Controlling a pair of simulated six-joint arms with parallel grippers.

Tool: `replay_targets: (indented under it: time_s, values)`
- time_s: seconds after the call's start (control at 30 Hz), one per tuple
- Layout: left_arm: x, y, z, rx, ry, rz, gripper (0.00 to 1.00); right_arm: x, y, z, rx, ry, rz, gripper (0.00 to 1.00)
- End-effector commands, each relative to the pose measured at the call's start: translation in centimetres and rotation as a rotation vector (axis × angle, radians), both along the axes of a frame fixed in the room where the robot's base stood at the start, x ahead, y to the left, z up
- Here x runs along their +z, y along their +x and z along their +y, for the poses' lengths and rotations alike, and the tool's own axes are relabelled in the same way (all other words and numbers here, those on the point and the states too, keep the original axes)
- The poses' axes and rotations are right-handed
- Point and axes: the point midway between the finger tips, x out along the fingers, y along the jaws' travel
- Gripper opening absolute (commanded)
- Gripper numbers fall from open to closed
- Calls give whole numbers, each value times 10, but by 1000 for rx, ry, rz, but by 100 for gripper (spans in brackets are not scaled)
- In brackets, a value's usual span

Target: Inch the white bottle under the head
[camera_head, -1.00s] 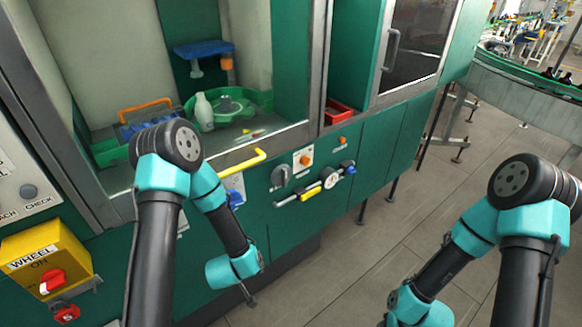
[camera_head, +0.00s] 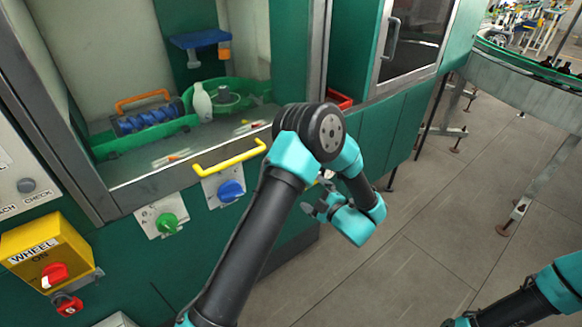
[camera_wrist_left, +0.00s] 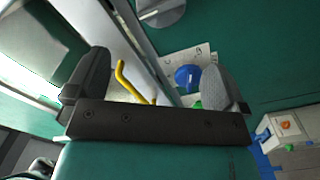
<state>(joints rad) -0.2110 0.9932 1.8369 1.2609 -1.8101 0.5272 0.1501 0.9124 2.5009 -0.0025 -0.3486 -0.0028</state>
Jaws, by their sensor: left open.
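The white bottle (camera_head: 202,103) stands upright inside the open green cabinet, beside a green round fixture (camera_head: 227,98). A blue head-like bracket (camera_head: 199,40) with a short pale part beneath hangs on the back wall, above and behind the bottle. My left gripper (camera_head: 314,203) is outside the cabinet, in front of its panel, low and right of the bottle and well apart from it. In the left wrist view its two dark fingers (camera_wrist_left: 155,95) are spread, with nothing held. The bottle does not show in the wrist view. My right gripper is out of frame.
A yellow handle bar (camera_head: 230,158), a blue knob (camera_head: 231,190) and a green knob (camera_head: 168,223) stick out below the cabinet opening. A blue ribbed part with an orange handle (camera_head: 143,101) lies left of the bottle.

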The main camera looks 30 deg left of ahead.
Motion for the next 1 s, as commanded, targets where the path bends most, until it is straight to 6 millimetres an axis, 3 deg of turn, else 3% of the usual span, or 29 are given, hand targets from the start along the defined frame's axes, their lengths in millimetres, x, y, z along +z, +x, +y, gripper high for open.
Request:
replay_targets:
  time_s: [0.43, 1.0]
  values:
    - [-1, 5, 12, -1, -1, 2, 100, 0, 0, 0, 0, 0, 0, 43]
    - [-1, 42, 97, -1, -2, 3, 100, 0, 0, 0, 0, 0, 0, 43]
